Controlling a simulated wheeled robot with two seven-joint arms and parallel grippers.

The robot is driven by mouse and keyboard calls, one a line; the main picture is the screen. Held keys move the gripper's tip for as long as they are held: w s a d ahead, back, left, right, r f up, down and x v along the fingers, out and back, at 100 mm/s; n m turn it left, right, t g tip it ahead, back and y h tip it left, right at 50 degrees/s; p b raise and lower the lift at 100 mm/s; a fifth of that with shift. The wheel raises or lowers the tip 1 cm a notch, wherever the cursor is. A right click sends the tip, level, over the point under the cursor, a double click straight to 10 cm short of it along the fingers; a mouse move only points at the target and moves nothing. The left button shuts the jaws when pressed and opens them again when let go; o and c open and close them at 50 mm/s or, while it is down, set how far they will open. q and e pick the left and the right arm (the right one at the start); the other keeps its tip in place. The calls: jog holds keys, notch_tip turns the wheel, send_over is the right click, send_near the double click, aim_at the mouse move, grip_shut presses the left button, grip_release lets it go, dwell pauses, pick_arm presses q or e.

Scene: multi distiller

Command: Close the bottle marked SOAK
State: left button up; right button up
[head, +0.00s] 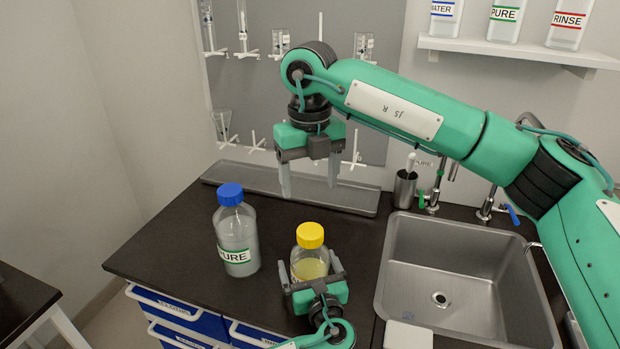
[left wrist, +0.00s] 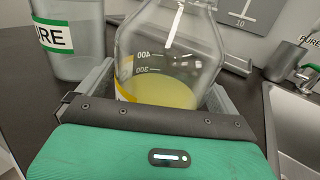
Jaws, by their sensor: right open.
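A clear bottle (head: 310,268) with yellowish liquid stands on the black bench with a yellow cap (head: 310,235) on its mouth. Its label is mostly hidden; only a yellow edge shows in the left wrist view, where the bottle (left wrist: 165,65) sits between my left fingers. My left gripper (head: 312,275) is shut around the bottle's body from the front. My right gripper (head: 310,188) is open and empty, pointing down, above and behind the yellow cap. No SOAK lettering is readable.
A blue-capped PURE bottle (head: 237,238) stands left of the yellow-capped one. A sink (head: 455,270) lies to the right. A long grey tray (head: 230,177) lies along the back, below a pegboard (head: 265,100) with glassware. Several bottles stand on a wall shelf (head: 520,50).

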pick_arm(q)
jog(key=b+v, duration=0.1)
jog(key=v, duration=1.2)
jog(key=shift+s+d, duration=0.1)
jog(key=shift+s, duration=0.3)
